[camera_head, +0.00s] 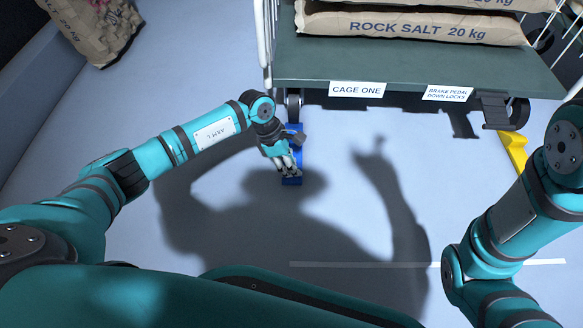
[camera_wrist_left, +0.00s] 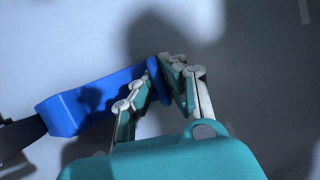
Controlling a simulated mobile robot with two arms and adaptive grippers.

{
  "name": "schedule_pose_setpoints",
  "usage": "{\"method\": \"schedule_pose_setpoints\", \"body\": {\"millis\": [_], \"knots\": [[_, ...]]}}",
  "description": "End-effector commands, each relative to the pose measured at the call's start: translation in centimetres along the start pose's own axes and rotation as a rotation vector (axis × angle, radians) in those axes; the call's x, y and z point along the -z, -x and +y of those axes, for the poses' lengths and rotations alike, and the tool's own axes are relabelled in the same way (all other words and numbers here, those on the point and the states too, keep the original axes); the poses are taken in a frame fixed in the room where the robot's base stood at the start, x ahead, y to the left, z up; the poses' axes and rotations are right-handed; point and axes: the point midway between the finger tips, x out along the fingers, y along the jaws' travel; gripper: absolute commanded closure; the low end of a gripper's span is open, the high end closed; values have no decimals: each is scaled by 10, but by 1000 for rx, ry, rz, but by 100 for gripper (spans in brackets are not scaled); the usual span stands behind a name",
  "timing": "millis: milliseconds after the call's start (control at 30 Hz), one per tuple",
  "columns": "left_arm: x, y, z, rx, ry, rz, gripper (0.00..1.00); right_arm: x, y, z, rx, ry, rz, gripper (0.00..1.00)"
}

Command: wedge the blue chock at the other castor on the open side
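The blue chock (camera_head: 292,181) lies on the floor in front of the left castor (camera_head: 294,104) of the cage. In the left wrist view its long blue body (camera_wrist_left: 75,110) points left towards a dark part that looks like the castor wheel; I cannot tell whether they touch. My left gripper (camera_head: 287,168) is low over the chock's near end. In the left wrist view its fingers (camera_wrist_left: 163,80) stand on either side of the chock's raised end and look closed on it. My right arm shows at the right, but its gripper is out of view.
The cage deck (camera_head: 420,70) carries rock salt sacks (camera_head: 410,27) and a CAGE ONE label. A brake pedal (camera_head: 494,109) and another castor (camera_head: 519,113) are at the right, near a yellow piece (camera_head: 513,150). A sack (camera_head: 98,28) stands back left. Floor in front is clear.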

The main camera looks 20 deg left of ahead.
Motion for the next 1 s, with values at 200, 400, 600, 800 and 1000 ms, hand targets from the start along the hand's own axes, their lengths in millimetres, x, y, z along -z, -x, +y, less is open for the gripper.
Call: {"method": "schedule_pose_setpoints", "body": {"millis": [200, 400, 600, 800, 1000], "knots": [[0, 1, 7, -7, -2, -2, 100, 0, 1, 0, 0, 0, 0, 71], [0, 1, 11, -7, -2, -3, 100, 0, 1, 0, 0, 0, 0, 71], [0, 0, 14, -6, -2, -3, 100, 0, 1, 0, 0, 0, 0, 71], [1, 0, 18, -6, -2, -3, 100, 1, 2, 0, 0, 0, 0, 71], [2, 0, 23, -10, -2, -3, 100, 1, 2, 0, 0, -1, 0, 71]]}}
